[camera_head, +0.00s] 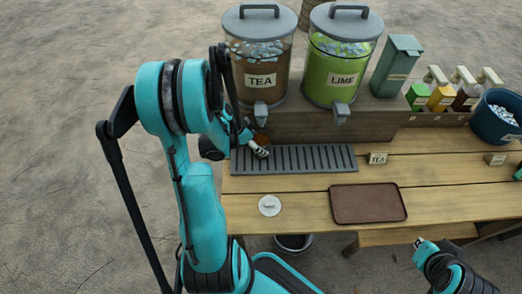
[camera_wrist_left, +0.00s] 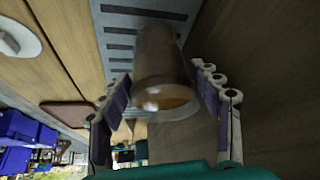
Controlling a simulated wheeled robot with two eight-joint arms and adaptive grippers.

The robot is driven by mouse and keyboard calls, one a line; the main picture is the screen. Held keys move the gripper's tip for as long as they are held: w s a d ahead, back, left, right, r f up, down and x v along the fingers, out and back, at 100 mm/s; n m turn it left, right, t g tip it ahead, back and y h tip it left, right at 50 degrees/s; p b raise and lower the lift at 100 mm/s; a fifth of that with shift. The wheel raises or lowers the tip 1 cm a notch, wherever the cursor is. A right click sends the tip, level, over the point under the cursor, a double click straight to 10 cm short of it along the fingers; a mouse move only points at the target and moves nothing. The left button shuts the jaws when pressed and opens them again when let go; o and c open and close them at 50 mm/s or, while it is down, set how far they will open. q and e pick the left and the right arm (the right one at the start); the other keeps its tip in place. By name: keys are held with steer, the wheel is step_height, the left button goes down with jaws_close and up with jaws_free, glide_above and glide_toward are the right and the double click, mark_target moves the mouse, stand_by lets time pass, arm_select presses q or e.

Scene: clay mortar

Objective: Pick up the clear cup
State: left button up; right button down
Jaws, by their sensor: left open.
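The clear cup (camera_wrist_left: 163,52) looks brownish in the left wrist view, with brown contents showing near its rim. It stands at the slotted drip tray (camera_head: 300,159), below the tea dispenser's tap. In the head view only a small brown part of the cup (camera_head: 262,137) shows beside my left gripper (camera_head: 258,148). In the left wrist view my left gripper (camera_wrist_left: 162,80) is open, with one finger on each side of the cup. I cannot tell whether the fingers touch it. My right gripper (camera_head: 425,248) is at the lower right, away from the cup; its jaws are unclear.
The tea dispenser (camera_head: 259,70) and lime dispenser (camera_head: 339,75) stand behind the drip tray on a raised wooden shelf. A brown tray (camera_head: 369,203) and a white round disc (camera_head: 269,206) lie on the front planks. A blue tub (camera_head: 492,119) stands at the right.

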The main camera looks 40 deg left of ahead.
arm_select(q)
steer(key=shift+w+d+f, duration=0.1)
steer(key=shift+w+f, duration=0.1)
steer(key=shift+f, duration=0.15)
steer(key=shift+r, duration=0.1)
steer(key=c, duration=1.3)
steer(key=shift+r, duration=0.1)
steer(key=shift+r, duration=0.2)
steer(key=s+a, duration=0.5)
steer(key=s, duration=0.4)
steer(key=s+a+b, duration=0.1)
steer(key=s+a, duration=0.4)
steer(key=s, duration=0.5)
steer(key=s+a+b, duration=0.1)
steer(key=s+a, duration=0.3)
steer(key=s, duration=0.5)
steer(key=shift+s+a, duration=0.25)
steer(key=shift+a, duration=0.15)
